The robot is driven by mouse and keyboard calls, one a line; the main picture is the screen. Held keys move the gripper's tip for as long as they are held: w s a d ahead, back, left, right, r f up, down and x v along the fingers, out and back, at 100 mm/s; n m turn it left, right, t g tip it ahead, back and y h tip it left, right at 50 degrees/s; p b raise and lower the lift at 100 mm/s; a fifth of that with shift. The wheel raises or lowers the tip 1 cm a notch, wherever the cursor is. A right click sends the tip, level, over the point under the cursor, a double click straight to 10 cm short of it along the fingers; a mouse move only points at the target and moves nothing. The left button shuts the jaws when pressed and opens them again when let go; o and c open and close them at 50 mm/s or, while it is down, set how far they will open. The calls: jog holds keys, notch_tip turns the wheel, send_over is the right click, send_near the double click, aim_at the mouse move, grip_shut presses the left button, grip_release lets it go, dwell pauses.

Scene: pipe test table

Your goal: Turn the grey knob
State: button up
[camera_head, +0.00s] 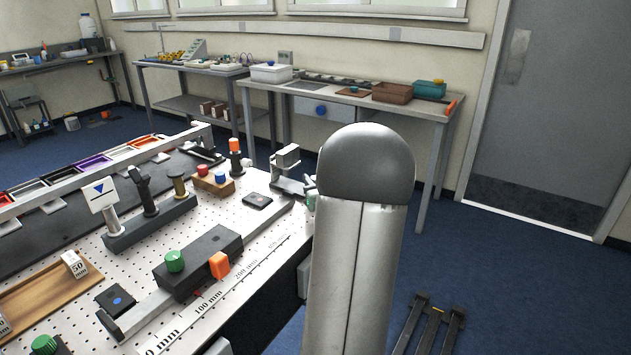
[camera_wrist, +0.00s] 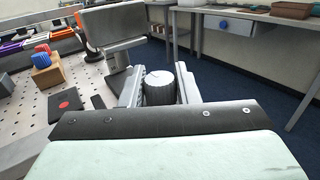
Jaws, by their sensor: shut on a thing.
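The grey knob (camera_wrist: 160,88) is ribbed, with a pale top bearing a thin dark line. It stands between the two fingers of my gripper (camera_wrist: 161,80) in the wrist view, and the fingers are shut on its sides. A grey metal fixture (camera_wrist: 112,28) stands just beyond and to the left of the knob. In the head view the fixture (camera_head: 287,160) is at the table's far right edge. My gripper (camera_head: 311,187) is mostly behind my arm there, and I cannot make out the knob.
A black square pad (camera_head: 257,200) and a wooden block with red and blue knobs (camera_head: 213,180) lie left of the fixture. A black slider block with a green knob (camera_head: 175,261) is nearer. A back bench (camera_head: 440,105) and open blue floor lie beyond.

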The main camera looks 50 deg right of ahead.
jog(key=o, duration=0.9)
jog(key=shift+o, duration=0.2)
jog(key=shift+s, duration=0.1)
jog(key=b+v, duration=0.1)
jog(key=v, duration=1.6)
jog(key=shift+s+a, duration=0.1)
jog(key=shift+s, duration=0.05)
